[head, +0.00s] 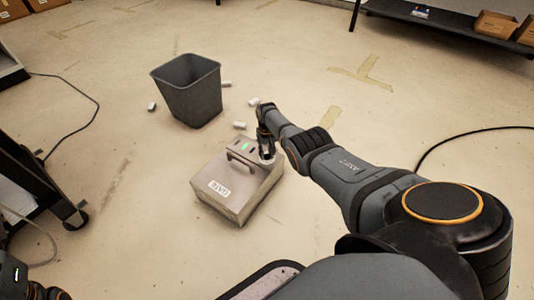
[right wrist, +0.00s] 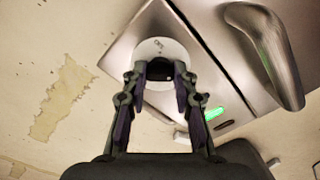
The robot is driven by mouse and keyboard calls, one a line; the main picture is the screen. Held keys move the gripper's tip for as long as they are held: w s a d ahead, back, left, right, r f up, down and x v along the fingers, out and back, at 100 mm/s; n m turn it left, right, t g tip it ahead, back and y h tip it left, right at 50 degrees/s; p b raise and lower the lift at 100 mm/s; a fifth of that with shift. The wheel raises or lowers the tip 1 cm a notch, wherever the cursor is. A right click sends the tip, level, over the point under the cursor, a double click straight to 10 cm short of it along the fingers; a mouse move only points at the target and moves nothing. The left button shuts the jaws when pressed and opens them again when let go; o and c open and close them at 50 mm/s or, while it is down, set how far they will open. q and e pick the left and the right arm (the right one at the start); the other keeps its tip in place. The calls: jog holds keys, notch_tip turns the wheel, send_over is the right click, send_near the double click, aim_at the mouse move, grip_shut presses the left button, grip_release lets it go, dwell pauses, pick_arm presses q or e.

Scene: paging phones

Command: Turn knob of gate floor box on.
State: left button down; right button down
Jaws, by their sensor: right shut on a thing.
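The gate floor box (head: 240,180) is a beige metal box on the floor, with a "GATE" label on its front, a handle (head: 242,161) on top and a lit green light. The handle also shows in the right wrist view (right wrist: 272,50). My right gripper (head: 266,152) is over the box's top at the right. In the right wrist view the fingers (right wrist: 161,75) are shut on the black knob (right wrist: 159,70), which sits on a round white plate (right wrist: 150,50). The fingers partly hide the knob. Part of my left arm shows at the lower left, but its gripper cannot be made out.
A grey bin (head: 188,92) stands behind the box, with several small white pieces on the floor around it. A dark wheeled cart (head: 45,170) is at the left. A black cable (head: 455,140) lies at the right. Floor left of the box is clear.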

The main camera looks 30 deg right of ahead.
aim_at(267, 155)
dwell(0.3)
jog(key=c, duration=1)
grip_release()
jog(key=shift+c, duration=0.2)
jog(key=shift+w+d+r, duration=0.1)
jog(key=shift+r, duration=0.45)
notch_tip(267, 155, up, 11)
